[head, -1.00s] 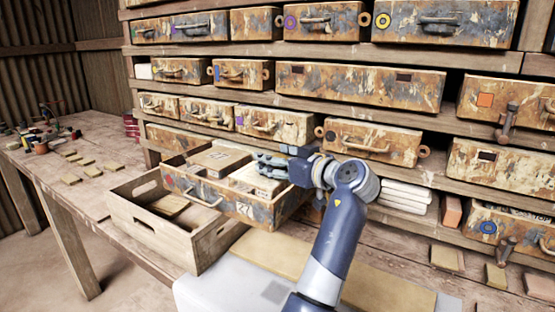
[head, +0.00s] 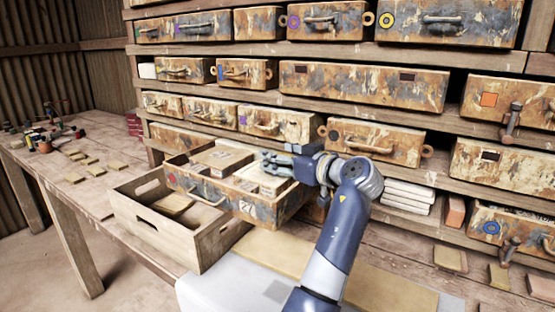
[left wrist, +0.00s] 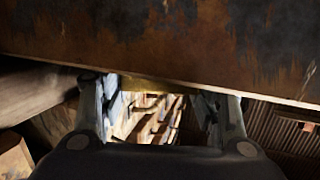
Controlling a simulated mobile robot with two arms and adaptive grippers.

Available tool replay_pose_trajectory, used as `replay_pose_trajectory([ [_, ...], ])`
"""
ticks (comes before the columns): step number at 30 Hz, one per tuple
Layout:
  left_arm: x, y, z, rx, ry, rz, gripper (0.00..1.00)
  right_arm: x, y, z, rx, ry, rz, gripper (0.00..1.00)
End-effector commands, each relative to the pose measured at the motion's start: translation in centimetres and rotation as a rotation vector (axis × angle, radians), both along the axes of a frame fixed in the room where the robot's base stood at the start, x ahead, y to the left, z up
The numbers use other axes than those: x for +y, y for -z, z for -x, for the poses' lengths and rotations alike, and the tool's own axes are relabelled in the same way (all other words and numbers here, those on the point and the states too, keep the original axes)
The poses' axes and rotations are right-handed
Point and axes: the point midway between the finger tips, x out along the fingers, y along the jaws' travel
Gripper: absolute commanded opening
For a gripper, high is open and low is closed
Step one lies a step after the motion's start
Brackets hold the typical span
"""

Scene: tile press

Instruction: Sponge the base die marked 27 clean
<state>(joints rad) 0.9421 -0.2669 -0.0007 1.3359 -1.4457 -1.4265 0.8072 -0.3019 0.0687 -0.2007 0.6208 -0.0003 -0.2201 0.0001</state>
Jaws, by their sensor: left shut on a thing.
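An open, worn drawer (head: 222,197) with a dark, partly legible number on its front is pulled out from the shelving. In it lie a brown block (head: 221,157) at the left and a pale block (head: 262,182) at the right. My left gripper (head: 272,164) is over the right part of the drawer, above the pale block. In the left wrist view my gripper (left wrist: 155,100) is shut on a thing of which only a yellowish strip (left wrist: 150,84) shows. Beyond the fingers is a pale and brown stepped relief (left wrist: 150,122). My right gripper is not in view.
A wooden crate (head: 150,222) stands under the drawer, with a tan block in it. Shelves of closed drawers rise behind; a drawer (head: 370,140) sits close behind my wrist. White slabs (head: 408,192) are to the right. Small tan tiles (head: 90,160) lie on the bench.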

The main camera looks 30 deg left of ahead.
Motion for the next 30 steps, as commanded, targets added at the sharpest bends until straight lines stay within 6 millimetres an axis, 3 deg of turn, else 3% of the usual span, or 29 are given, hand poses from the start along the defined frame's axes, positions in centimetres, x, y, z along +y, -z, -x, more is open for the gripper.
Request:
replay_pose_trajectory([
  [8,0.0,0.1,0.0,0.001,0.002,0.001,0.41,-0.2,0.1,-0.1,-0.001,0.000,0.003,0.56],
  [17,0.0,0.4,1.6,0.000,0.001,0.001,0.41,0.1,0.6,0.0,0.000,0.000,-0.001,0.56],
  [30,0.2,0.5,2.4,0.003,-0.001,0.004,0.41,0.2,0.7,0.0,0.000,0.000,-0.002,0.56],
])
